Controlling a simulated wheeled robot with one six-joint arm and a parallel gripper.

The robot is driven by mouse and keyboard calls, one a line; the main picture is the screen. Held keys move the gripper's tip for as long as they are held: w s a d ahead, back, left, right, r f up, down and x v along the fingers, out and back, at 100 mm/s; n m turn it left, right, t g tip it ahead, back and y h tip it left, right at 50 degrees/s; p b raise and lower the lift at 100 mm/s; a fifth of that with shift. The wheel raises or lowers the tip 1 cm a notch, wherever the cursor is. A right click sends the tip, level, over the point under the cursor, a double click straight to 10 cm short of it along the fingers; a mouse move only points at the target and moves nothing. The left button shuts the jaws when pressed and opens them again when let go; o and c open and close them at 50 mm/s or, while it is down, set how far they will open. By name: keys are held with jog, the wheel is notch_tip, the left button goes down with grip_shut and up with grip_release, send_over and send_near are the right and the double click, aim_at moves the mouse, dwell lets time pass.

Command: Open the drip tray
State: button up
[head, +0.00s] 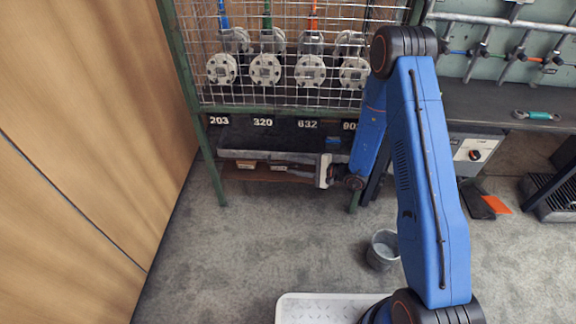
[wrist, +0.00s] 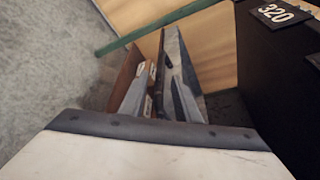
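The drip tray (head: 262,138) is a long dark trough under the pipe rack, below the number plates, and looks pushed in. My gripper (head: 278,162) lies sideways along the tray's front, its pale body at the tray's right end and its fingers pointing left. In the wrist view my gripper (wrist: 152,78) shows two grey fingers spread apart, with a dark bar (wrist: 161,72) running between them. This bar looks like the tray's front edge or handle. I cannot tell whether the fingers touch it.
Small boxes (head: 246,165) sit on a brown shelf below the tray. A green post (head: 208,165) and wooden wall (head: 90,110) stand left. Carpet (head: 255,235) before the rack is clear.

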aim_at(288, 165)
jog(key=shift+x, duration=1.65)
grip_shut()
